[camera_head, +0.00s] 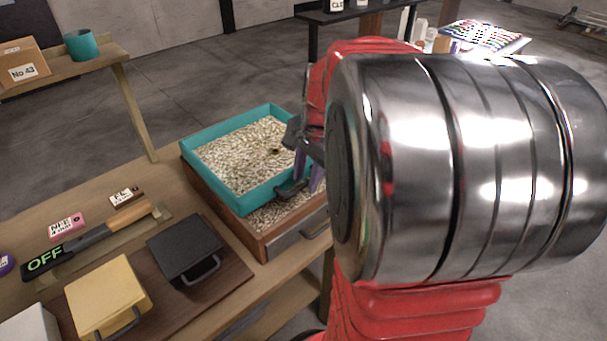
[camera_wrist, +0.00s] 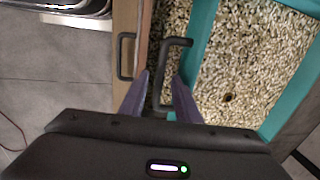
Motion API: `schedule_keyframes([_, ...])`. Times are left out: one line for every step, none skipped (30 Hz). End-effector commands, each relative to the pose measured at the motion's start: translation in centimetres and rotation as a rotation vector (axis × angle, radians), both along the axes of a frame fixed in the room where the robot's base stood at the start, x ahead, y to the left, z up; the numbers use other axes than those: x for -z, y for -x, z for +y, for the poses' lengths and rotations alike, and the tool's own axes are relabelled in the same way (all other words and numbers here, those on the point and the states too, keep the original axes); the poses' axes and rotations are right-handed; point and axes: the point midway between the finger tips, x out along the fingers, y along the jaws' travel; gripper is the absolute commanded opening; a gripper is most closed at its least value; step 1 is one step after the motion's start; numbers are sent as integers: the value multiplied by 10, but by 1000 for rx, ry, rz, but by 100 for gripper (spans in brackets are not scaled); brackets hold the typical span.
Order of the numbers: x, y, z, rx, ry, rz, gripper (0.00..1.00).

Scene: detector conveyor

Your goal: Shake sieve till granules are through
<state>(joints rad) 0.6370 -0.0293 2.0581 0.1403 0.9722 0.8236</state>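The teal sieve (camera_head: 240,202) is full of pale granules (camera_head: 240,155) and sits tilted on a wooden box (camera_head: 265,240). Granules also lie in the box beside the sieve's near corner. A small dark spot shows among the granules, also in the wrist view (camera_wrist: 228,98). The sieve's black handle (camera_wrist: 158,85) sticks out from its side, over the box edge. My gripper (camera_wrist: 160,88) has its purple fingers on either side of this handle, with small gaps visible, so it looks open. In the head view my gripper (camera_head: 309,178) is partly hidden by my arm.
The box's front has a metal handle (camera_head: 317,229). Left on the wooden table are a black lidded box (camera_head: 185,245), a yellow box (camera_head: 108,293), an OFF-marked bar (camera_head: 44,262) and small labelled blocks. A shelf with a teal cup (camera_head: 82,45) stands behind left.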

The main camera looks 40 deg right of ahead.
Motion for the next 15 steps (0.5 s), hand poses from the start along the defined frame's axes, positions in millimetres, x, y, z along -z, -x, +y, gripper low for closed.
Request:
schedule_keyframes([0,0,0,0,0,0,29])
schedule_keyframes([0,0,0,0,0,0,29])
schedule_keyframes([0,0,0,0,0,0,27])
schedule_keyframes([0,0,0,0,0,0,25])
schedule_keyframes([0,0,0,0,0,0,22])
schedule_keyframes([0,0,0,0,0,0,20])
schedule_keyframes([0,0,0,0,0,0,18])
schedule_keyframes([0,0,0,0,0,0,15])
schedule_keyframes([0,0,0,0,0,0,13])
schedule_keyframes([-1,0,0,0,0,0,10])
schedule_keyframes([-1,0,0,0,0,0,8])
schedule_keyframes([-1,0,0,0,0,0,6])
schedule_keyframes([-1,0,0,0,0,0,3])
schedule_keyframes([-1,0,0,0,0,0,1])
schedule_keyframes([-1,0,0,0,0,0,0])
